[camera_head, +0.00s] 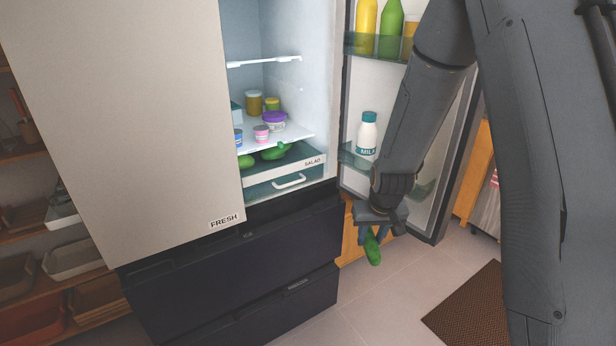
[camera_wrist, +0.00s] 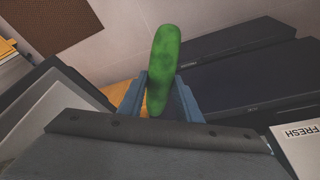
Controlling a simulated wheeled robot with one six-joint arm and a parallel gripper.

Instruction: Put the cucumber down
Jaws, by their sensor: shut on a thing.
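The green cucumber (camera_head: 372,249) hangs below my gripper (camera_head: 374,232), in front of the open fridge door. My gripper is shut on it. In the wrist view the cucumber (camera_wrist: 164,62) sticks out past the two blue-grey fingers of my gripper (camera_wrist: 161,98). Its lower end there is partly hidden between the fingers. It is in the air, above the floor and apart from the fridge.
The fridge's right door (camera_head: 353,114) is open, with a milk bottle (camera_head: 367,136) on its shelf. The salad drawer (camera_head: 287,182) shows green vegetables (camera_head: 275,151). The left door (camera_head: 130,110) covers the left half. Dark drawers (camera_head: 235,265) lie below. A brown mat (camera_head: 480,312) lies on the floor.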

